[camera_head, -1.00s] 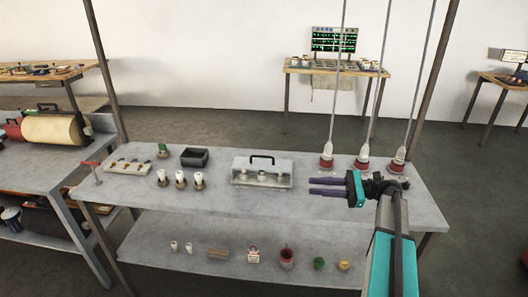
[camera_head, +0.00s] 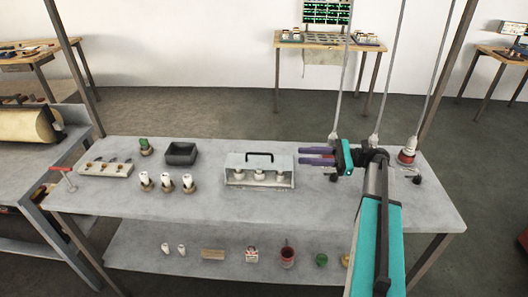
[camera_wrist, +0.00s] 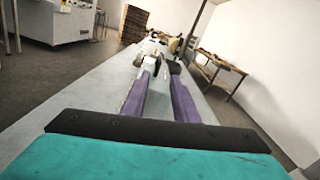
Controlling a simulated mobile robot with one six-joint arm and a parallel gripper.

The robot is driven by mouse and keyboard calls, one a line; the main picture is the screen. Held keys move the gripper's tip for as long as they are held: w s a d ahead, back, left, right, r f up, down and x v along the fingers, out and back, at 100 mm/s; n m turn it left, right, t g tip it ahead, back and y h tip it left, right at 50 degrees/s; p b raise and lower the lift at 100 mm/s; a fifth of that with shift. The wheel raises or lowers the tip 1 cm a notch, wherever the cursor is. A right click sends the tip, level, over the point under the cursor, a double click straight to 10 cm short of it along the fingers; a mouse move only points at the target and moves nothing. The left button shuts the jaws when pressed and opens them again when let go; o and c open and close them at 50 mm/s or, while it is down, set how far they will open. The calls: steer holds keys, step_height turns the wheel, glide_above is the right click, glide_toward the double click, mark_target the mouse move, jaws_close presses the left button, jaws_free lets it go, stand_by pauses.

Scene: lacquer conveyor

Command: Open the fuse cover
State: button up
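The fuse cover (camera_head: 233,161) is a pale, clear-looking box with a black arched handle (camera_head: 259,155) on top. It stands mid-table in the head view, and white fuses (camera_head: 258,174) show through its front. It looks closed over them. My gripper (camera_head: 303,156) is to the right of the cover, its purple fingers pointing left at about handle height in the picture. The fingers are apart with nothing between them, and the gripper does not touch the handle. In the wrist view the two purple fingers (camera_wrist: 160,72) point along the table; small objects beyond their tips are hard to tell.
Left of the cover stand several white fuses on brown bases (camera_head: 167,186), a black bin (camera_head: 181,153), a green-topped piece (camera_head: 145,146) and a tray (camera_head: 105,169). Hanging red-and-white fittings (camera_head: 407,155) are at the right. The table (camera_head: 235,210) is clear in front.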

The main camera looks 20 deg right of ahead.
mark_target(267, 154)
steer(key=shift+a, duration=0.1)
steer(key=p+x, duration=0.2)
steer(key=x, duration=1.1)
steer(key=shift+w+a+p, duration=0.15)
steer(key=shift+a+p, duration=0.15)
steer(key=shift+p, duration=0.1)
jaws_close()
